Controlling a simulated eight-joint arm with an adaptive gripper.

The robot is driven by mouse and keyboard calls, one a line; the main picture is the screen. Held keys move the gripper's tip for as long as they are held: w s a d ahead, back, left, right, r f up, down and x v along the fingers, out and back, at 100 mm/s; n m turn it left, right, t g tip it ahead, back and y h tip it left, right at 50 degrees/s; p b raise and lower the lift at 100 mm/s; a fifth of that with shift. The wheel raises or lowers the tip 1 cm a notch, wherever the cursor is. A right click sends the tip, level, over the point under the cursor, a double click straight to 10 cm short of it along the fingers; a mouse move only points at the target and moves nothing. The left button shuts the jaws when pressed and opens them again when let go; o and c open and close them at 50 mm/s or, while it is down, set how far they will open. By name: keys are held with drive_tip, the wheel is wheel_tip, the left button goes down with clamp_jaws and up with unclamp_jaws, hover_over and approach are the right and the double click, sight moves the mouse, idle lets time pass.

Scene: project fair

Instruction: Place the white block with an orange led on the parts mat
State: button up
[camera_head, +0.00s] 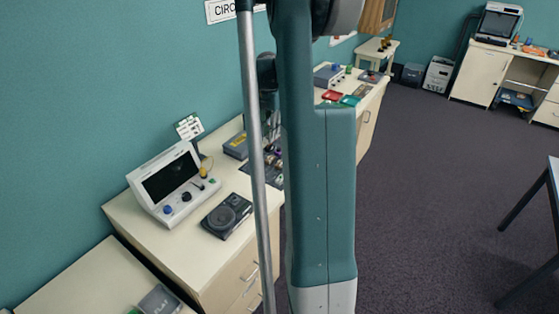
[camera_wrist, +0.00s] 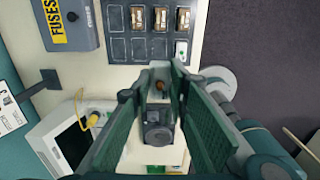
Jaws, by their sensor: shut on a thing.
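In the wrist view my gripper (camera_wrist: 162,76) is shut on a small white block (camera_wrist: 154,76) with an orange-brown led, held between the fingertips. The dark parts mat (camera_wrist: 116,48) lies just beyond the fingertips, at the top of the wrist view. It bears several brown-and-white parts in its upper cells and a white block with a green led (camera_wrist: 181,50) in its lower right cell. In the head view the mat (camera_head: 277,181) is partly hidden behind my arm, and the gripper and held block cannot be seen.
A grey fuses box (camera_wrist: 77,32) stands left of the mat. A white instrument with a dark screen (camera_head: 171,183) and a black device (camera_head: 227,215) stand on the cream cabinet (camera_head: 140,222). A yellow lead (camera_wrist: 82,106) runs near the instrument. Red and green items lie farther along the worktop.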

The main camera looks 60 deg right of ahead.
hover_over(270, 176)
wheel_tip(270, 176, down, 10)
drive_tip(key=shift+s+f, duration=0.1)
drive_tip(key=shift+f, duration=0.4)
drive_tip(key=shift+f, duration=3.15)
drive_tip(key=shift+f, duration=0.15)
drive_tip(key=shift+f, duration=1.75)
drive_tip(key=shift+f, duration=0.1)
